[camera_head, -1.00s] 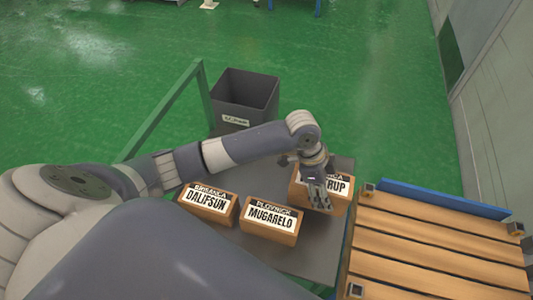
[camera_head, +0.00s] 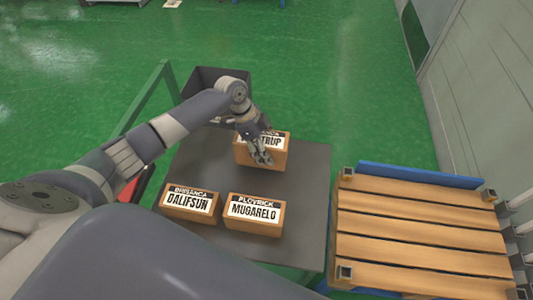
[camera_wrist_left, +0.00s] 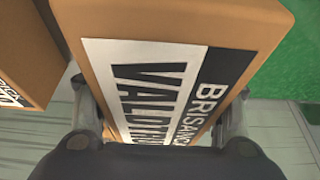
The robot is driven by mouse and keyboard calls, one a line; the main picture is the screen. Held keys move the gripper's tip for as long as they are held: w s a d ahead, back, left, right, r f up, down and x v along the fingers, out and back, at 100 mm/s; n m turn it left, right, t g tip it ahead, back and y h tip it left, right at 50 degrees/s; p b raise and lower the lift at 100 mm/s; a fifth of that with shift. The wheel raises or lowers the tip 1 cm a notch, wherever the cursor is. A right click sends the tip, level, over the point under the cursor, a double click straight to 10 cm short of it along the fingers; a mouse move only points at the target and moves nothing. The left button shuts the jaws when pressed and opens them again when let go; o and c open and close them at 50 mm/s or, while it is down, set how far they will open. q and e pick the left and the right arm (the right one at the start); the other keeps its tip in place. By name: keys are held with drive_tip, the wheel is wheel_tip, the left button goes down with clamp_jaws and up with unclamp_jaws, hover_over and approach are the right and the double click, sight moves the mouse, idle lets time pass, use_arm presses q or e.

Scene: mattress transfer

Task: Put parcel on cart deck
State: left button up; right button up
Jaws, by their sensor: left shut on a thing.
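My left gripper (camera_head: 262,157) is shut on the brown parcel (camera_head: 277,158), whose white label is partly covered by the fingers. In the left wrist view this parcel (camera_wrist_left: 180,22) sits between the two fingers, its label reading BRISANCA and VALDITRU, with the end hidden. In the head view it is over the back part of the grey cart deck (camera_head: 300,185); I cannot tell whether it touches the deck. My right gripper is not in view.
Two labelled boxes, DALIFSUN (camera_head: 189,203) and MUGARELO (camera_head: 254,215), stand at the deck's front. A slatted wooden pallet (camera_head: 420,225) lies to the right. A dark bin (camera_head: 205,76) is behind the deck, and a green rail (camera_head: 148,100) is at left. The deck's right side is clear.

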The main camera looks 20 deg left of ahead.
use_arm(q)
wheel_tip(320, 180, down, 3)
drive_tip(key=shift+f, duration=0.15)
drive_tip(key=o, duration=1.5)
drive_tip(key=shift+o, duration=0.2)
drive_tip(key=shift+s, duration=0.1)
drive_tip(key=v, duration=1.2)
drive_tip(key=shift+d, duration=0.1)
